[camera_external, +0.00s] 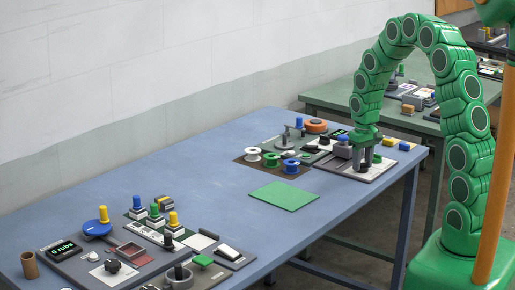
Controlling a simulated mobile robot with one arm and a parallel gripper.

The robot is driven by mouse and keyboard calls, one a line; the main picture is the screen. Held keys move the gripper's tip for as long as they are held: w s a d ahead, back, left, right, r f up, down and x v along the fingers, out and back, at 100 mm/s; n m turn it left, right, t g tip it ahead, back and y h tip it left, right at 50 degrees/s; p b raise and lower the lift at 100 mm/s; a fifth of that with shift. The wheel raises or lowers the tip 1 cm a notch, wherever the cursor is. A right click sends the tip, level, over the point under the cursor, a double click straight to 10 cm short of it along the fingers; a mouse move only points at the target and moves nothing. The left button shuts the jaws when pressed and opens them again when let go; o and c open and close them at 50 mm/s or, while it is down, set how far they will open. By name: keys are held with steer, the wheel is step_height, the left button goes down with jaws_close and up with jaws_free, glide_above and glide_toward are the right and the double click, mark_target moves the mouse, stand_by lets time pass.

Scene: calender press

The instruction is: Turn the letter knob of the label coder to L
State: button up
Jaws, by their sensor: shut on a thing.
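My green arm comes down from the right, and my gripper (367,163) is low over a grey plate (378,176) at the far right end of the blue table. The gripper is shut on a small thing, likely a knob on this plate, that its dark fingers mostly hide. A grey device (342,150) with a blue knob on top (343,138) stands just left of the fingers. The letters and the knob's pointer are too small to read, so I cannot tell which letter is set.
A blue block (390,142) and a yellow block (404,146) lie right of my gripper. White, green and blue spools (271,160) stand to the left, with a green mat (284,196) in front. More devices crowd the table's near end (110,266).

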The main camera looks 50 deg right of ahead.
steer(key=shift+m, duration=0.8)
steer(key=o, duration=1.1)
step_height(320, 180, up, 8)
steer(key=shift+f, duration=0.2)
steer(key=shift+r, duration=0.15)
